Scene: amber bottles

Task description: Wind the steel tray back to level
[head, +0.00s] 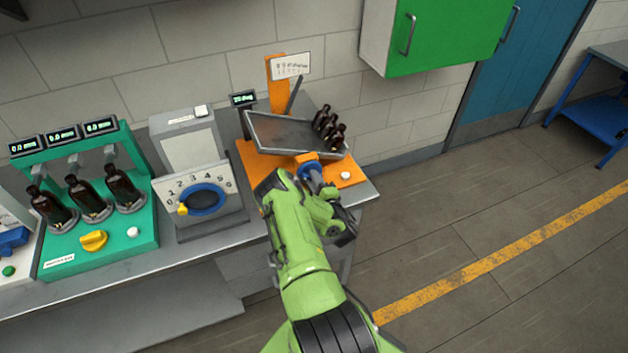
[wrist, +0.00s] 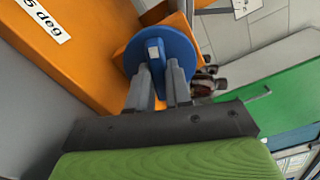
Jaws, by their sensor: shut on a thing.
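The steel tray (head: 280,131) sits tilted on an orange stand (head: 248,160), its right end lower in the head view. Several amber bottles (head: 328,127) stand bunched at the tray's right end, leaning with it; part of them also shows in the wrist view (wrist: 205,85). A blue round knob (head: 308,169) is on the front of the stand. In the wrist view the knob (wrist: 179,52) has a pale block at its middle. My gripper (wrist: 161,82) is shut on the knob from the front. My green arm hides part of the stand.
A small dark display (head: 243,98) stands left of the tray, its text too small to read surely. Left on the bench are a dial unit (head: 195,192) and a green rack (head: 95,240) with bottles. A green cabinet (head: 430,35) hangs at upper right.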

